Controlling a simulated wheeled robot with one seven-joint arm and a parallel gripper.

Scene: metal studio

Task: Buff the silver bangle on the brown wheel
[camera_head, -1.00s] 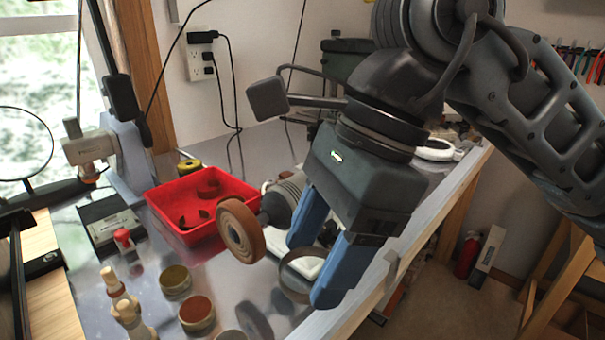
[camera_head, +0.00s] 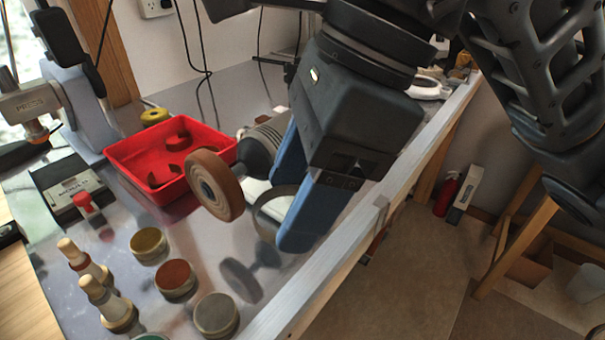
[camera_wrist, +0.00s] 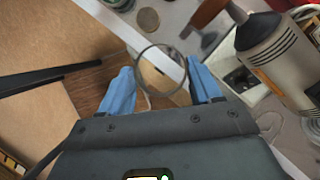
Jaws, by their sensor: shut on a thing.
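My gripper (camera_head: 278,212) is shut on the silver bangle (camera_head: 258,224), a thin metal ring held between the two blue fingers. The bangle also shows in the wrist view (camera_wrist: 160,45), its open middle facing the camera. The brown wheel (camera_head: 214,186) sits on the spindle of a grey motor (camera_head: 268,140), left of the bangle in the head view. A narrow gap shows between bangle and wheel there. In the wrist view the brown wheel (camera_wrist: 208,12) is up and right of the bangle, apart from it. The fingers hide part of the bangle and motor.
A red tray (camera_head: 125,160) with brown pieces lies behind the wheel. Several round tins, such as a red one (camera_head: 175,277), and wooden pegs (camera_head: 106,300) stand at the front left. The bench's metal edge (camera_head: 345,240) runs close beneath my gripper.

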